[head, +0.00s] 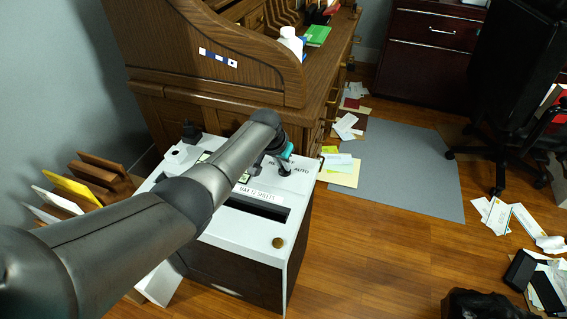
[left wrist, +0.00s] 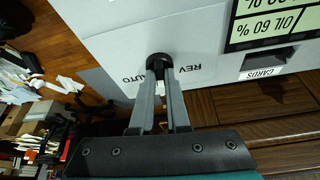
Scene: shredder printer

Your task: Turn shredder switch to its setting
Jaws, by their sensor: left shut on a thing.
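The shredder (head: 262,234) is a white-topped box with a dark body, standing beside the wooden desk. Its top has a dark paper slot and a "MAX 12 SHEETS" label. In the left wrist view the black round switch knob (left wrist: 158,62) sits on the white top between the words "AUTO" and "REV". My left gripper (left wrist: 161,76) is shut on the switch knob, its two grey fingers on either side of it. In the head view my left gripper (head: 286,174) is at the shredder's far right corner, partly hidden by my arm. My right gripper is not in view.
The wooden roll-top desk (head: 205,75) stands directly behind the shredder. A wooden rack (head: 100,180) with papers is at the left. An office chair (head: 515,85) and scattered papers are at the right. The floor just right of the shredder is mostly clear.

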